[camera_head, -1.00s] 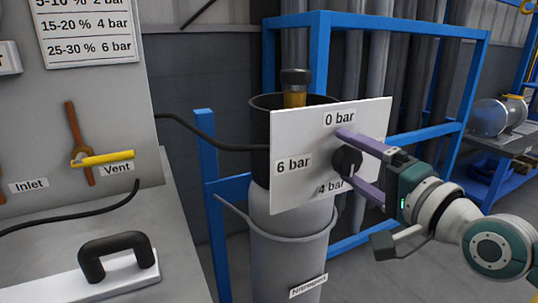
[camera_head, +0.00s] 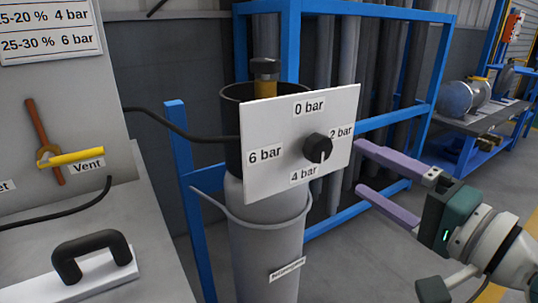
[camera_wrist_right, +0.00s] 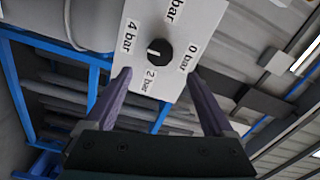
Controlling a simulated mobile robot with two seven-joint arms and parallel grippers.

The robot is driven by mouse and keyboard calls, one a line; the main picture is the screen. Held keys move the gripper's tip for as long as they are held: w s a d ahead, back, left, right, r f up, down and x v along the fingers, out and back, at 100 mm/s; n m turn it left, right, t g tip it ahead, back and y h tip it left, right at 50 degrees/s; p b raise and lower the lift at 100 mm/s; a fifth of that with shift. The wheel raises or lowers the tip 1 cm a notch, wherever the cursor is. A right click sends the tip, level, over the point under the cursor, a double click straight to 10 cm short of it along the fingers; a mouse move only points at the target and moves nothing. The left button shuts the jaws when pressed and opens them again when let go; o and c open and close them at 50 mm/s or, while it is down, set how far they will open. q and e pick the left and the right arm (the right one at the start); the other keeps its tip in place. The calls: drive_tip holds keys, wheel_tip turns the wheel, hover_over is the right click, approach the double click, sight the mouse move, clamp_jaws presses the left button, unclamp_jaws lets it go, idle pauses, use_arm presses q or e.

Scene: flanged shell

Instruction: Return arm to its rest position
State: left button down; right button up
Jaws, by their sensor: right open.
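My right gripper (camera_head: 362,172) is open and empty, its two purple fingers apart, just right of the white pressure panel (camera_head: 262,115) and clear of it. The black knob (camera_head: 318,148) on the panel stands free; its white mark points down, near the 4 bar label. In the right wrist view the open fingers (camera_wrist_right: 160,92) point toward the panel, with the knob (camera_wrist_right: 159,52) beyond the gap between them. My left gripper is not in view.
A grey nitrogen cylinder (camera_head: 262,240) stands behind the panel, within a blue frame (camera_head: 186,190). A grey cabinet with a yellow vent handle (camera_head: 76,158) is at left. A blue bench (camera_head: 470,135) holding tanks is at back right. Floor between is free.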

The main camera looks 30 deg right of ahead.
idle(0.4)
drive_tip(key=s+a+r+n+g+y+p, duration=0.1)
drive_tip(key=s+a+n+g+y+p, duration=0.15)
drive_tip(key=a+n+g+p, duration=0.35)
drive_tip(key=s+a+n+g+y+p, duration=0.1)
drive_tip(key=s+a+n+g+p, duration=0.2)
drive_tip(key=a, duration=0.5)
drive_tip(key=s+d+r+n+g+h+p, duration=0.1)
drive_tip(key=s+r+n+g+h+p, duration=0.1)
drive_tip(key=s+r+n+g+p, duration=0.3)
drive_tip(key=s+d+r+n+h+p, duration=0.1)
drive_tip(key=s+d+n+h, duration=0.15)
drive_tip(key=s, duration=0.45)
wheel_tip(320, 180, up, 37)
drive_tip(key=p, duration=3.7)
drive_tip(key=shift+a, duration=0.4)
